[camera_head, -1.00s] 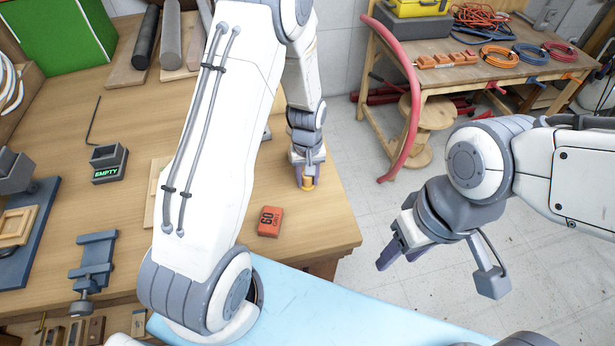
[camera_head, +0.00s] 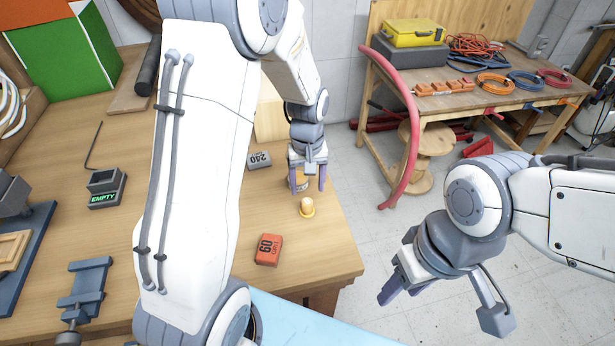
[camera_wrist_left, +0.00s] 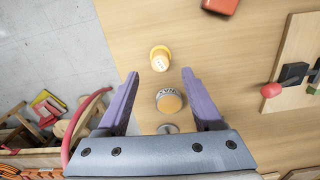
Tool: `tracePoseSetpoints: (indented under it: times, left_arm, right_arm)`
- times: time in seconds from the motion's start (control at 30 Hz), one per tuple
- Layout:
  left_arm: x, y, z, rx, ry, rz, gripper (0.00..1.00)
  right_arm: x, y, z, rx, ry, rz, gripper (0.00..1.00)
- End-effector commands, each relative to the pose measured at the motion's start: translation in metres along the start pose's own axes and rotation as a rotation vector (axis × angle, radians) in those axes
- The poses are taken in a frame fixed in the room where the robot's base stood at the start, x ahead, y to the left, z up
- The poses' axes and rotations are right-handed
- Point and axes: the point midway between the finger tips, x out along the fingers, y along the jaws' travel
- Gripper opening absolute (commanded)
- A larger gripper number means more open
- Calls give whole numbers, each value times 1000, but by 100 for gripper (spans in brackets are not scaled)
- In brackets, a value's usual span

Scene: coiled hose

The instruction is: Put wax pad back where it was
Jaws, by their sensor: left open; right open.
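The wax pad (camera_wrist_left: 168,101), a small round tin with a tan top and lettering on its side, is on the wooden bench. In the left wrist view it appears between the fingers of my left gripper (camera_wrist_left: 159,74), apart from both. In the head view my left gripper (camera_head: 307,186) is open over the wax pad (camera_head: 301,184), which it partly hides. A yellow stepped piece (camera_head: 307,207) stands just in front, also in the left wrist view (camera_wrist_left: 160,58). My right gripper (camera_head: 395,291) is open and empty above the floor, right of the bench.
An orange block marked 60 (camera_head: 268,250) lies near the bench edge, and a grey block marked 240 (camera_head: 259,161) lies farther back. A grey disc (camera_wrist_left: 168,128) shows beside the wax pad. A grey holder marked EMPTY (camera_head: 106,188) and a blue vise (camera_head: 86,287) are on the left.

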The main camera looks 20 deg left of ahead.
Motion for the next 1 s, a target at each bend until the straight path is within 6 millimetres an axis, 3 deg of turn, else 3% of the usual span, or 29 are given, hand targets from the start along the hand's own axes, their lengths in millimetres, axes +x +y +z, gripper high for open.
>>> tracePoseSetpoints:
  times: [0.1,0.27,0.37,0.47,0.53,0.7,0.83,1.0]
  left_arm:
    - [-20,0,-1,0,4,2,68]
    - [-35,1,1,6,2,1,68]
    - [-48,12,20,83,3,7,68]
    - [-69,32,69,274,9,24,68]
    - [-84,40,115,456,10,36,68]
    - [-103,30,213,868,9,70,68]
    - [-105,14,255,1071,6,88,68]
    - [-105,5,270,1158,4,94,68]
  right_arm:
    - [5,0,0,0,0,0,50]
    - [6,0,0,0,0,0,50]
    - [6,0,0,0,0,0,50]
    - [6,0,0,0,0,0,50]
    - [6,0,0,0,0,0,50]
    - [6,0,0,0,0,0,50]
    - [6,0,0,0,0,0,50]
    - [6,0,0,0,0,0,50]
